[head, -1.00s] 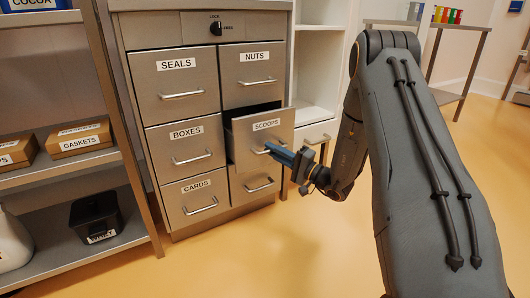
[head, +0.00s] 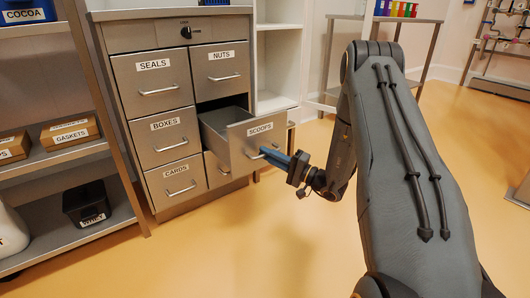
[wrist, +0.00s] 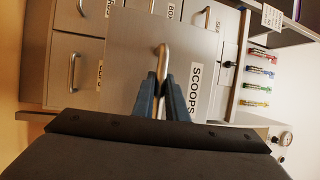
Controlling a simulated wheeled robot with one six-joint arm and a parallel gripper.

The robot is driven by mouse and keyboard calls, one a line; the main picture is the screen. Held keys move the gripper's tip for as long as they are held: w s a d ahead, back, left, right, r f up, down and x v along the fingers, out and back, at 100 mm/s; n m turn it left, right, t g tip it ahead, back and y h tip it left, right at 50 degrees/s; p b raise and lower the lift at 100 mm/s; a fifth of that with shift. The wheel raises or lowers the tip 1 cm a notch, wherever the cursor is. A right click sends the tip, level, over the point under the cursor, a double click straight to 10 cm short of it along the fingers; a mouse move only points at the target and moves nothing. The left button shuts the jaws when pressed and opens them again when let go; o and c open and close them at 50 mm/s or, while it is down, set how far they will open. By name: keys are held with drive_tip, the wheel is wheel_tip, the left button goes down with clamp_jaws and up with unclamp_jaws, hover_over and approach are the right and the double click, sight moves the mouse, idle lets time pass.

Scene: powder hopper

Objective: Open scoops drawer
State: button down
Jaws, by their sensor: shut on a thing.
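The scoops drawer (head: 242,142) is in the middle row of the right column of the metal cabinet. It stands well out from the cabinet, and its open top shows the inside. My gripper (head: 272,152) is shut on its bar handle (wrist: 162,60). In the wrist view the blue fingers (wrist: 160,95) close around the handle, beside the SCOOPS label (wrist: 194,92). What the drawer holds is hard to make out.
The seals (head: 152,80), nuts (head: 221,68), boxes (head: 168,138) and cards (head: 177,183) drawers are shut. A lock knob (head: 186,32) sits above them. A shelf unit (head: 75,155) stands at left. The floor in front of the cabinet is free.

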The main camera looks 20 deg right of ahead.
drive_tip(key=shift+w+d, duration=0.1)
drive_tip(key=shift+d, duration=0.2)
drive_tip(key=c, duration=1.8)
unclamp_jaws()
drive_tip(key=shift+d, duration=0.1)
drive_tip(key=shift+o, duration=0.2)
drive_tip(key=shift+a, duration=0.3)
drive_tip(key=p+v, duration=0.2)
drive_tip(key=v, duration=0.6)
drive_tip(key=shift+p, duration=0.3)
drive_tip(key=shift+a, duration=0.15)
